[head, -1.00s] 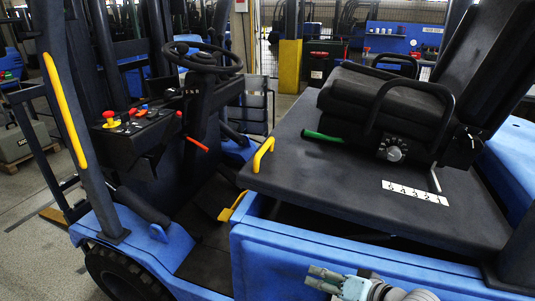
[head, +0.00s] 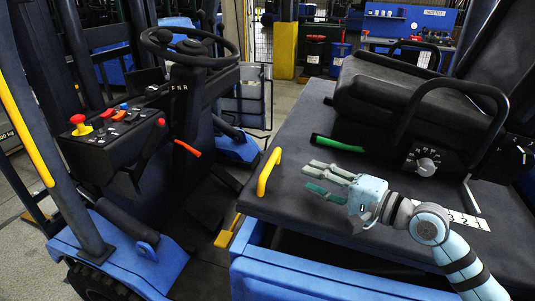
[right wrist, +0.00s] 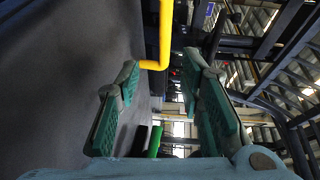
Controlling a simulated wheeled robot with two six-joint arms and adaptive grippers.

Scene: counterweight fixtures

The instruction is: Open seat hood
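The seat hood (head: 290,190) is a dark grey panel carrying the black seat (head: 385,100). A yellow handle (head: 268,172) stands at its left edge. A dark gap shows between the hood's front edge and the blue truck body (head: 300,282). My right gripper (head: 311,178) is over the hood, to the right of the yellow handle, with its fingers pointing toward it. In the right wrist view its fingers (right wrist: 162,72) are apart and empty. The yellow handle (right wrist: 165,35) shows beyond the fingertips, not between them. My left gripper is not in view.
A green lever (head: 338,144) lies on the hood close behind my right gripper. The steering wheel (head: 190,45) and control console (head: 118,125) stand at the left. Black armrests flank the seat. The footwell between console and hood is open.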

